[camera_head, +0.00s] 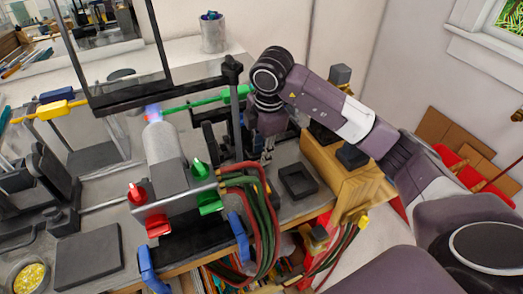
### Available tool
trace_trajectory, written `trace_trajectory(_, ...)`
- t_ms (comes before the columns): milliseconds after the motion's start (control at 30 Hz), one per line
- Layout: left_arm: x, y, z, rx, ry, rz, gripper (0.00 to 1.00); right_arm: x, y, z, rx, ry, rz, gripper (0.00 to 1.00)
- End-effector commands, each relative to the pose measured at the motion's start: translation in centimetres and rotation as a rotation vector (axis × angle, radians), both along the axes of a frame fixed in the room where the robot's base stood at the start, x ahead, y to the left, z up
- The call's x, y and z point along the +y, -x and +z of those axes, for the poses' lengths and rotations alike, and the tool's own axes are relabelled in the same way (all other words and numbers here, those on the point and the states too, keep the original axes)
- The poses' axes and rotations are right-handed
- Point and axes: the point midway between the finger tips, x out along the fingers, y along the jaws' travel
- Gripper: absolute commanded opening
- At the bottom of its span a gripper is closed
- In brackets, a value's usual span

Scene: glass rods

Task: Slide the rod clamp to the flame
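A grey torch (166,148) stands at the centre-left with a small bluish flame (152,113) at its tip. A green rod (195,102) runs from near the flame right to a green clamp (238,93). My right gripper (268,155) points down just right of and below the green clamp, by the black stand. Its fingers are small and dark, so I cannot tell whether they are open or touch anything. The arm hides part of the clamp area. My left gripper is not in view.
A black-framed glass shield (127,102) rises behind the flame. Red and green valves (198,169) and hoses (258,215) sit in front. A black square tray (298,181) and a wooden box (345,178) are on the right. A black pad (88,254) lies front left.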

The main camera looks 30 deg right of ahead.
Motion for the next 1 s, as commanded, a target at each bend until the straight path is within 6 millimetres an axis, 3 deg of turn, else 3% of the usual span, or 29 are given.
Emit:
trace_trajectory(133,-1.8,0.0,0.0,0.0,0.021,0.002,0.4,0.0,0.0,0.0,0.0,0.001,0.0,0.26)
trace_trajectory(300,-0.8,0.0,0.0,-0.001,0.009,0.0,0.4,0.0,0.0,0.3,-0.001,0.001,0.0,0.26)
trace_trajectory(700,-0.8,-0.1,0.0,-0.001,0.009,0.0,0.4,0.0,0.9,6.2,-0.003,0.003,0.0,0.26)
trace_trajectory(1000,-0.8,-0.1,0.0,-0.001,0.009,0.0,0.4,0.1,1.2,7.4,0.001,0.001,0.001,0.26)
